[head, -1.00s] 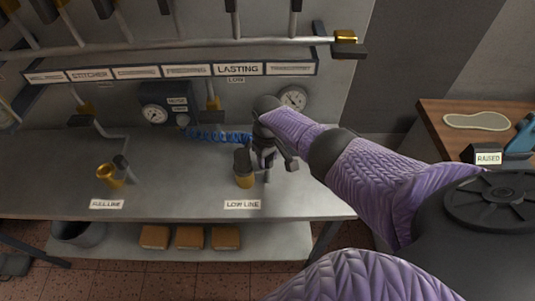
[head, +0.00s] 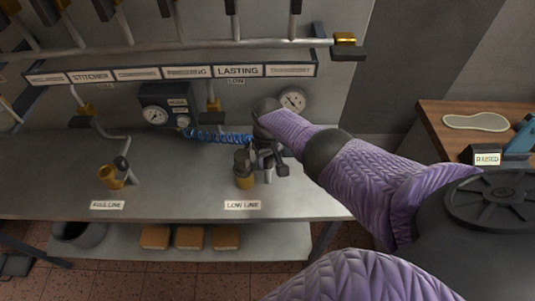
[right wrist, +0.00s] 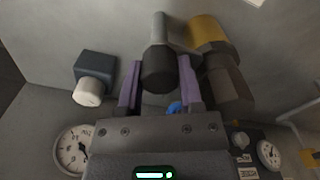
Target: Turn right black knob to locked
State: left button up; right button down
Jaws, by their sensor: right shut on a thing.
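My right gripper (head: 267,165) reaches down at the LOW LINE fitting (head: 244,182) on the bench, just right of its brass base. In the right wrist view its two purple fingers (right wrist: 160,64) stand on either side of a black knob (right wrist: 158,70) on a grey stem, and they are shut on it. A brass piece (right wrist: 205,33) with a dark hexagonal part (right wrist: 228,84) is beside it. In the head view the knob is mostly hidden by the gripper. Its locked or unlocked state cannot be read. My left gripper is not in view.
A second brass fitting (head: 111,177) stands at the left behind a label. A blue coiled hose (head: 218,137) runs behind my gripper. Gauges (head: 292,100) and pipes line the back panel. A wooden table (head: 440,137) stands at the right. The bench front between the fittings is clear.

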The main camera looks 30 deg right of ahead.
jog(key=shift+c, duration=1.2)
grip_release()
notch_tip(320, 180, up, 10)
jog(key=p, duration=0.6)
jog(key=shift+f, duration=0.25)
jog(key=shift+r, duration=0.25)
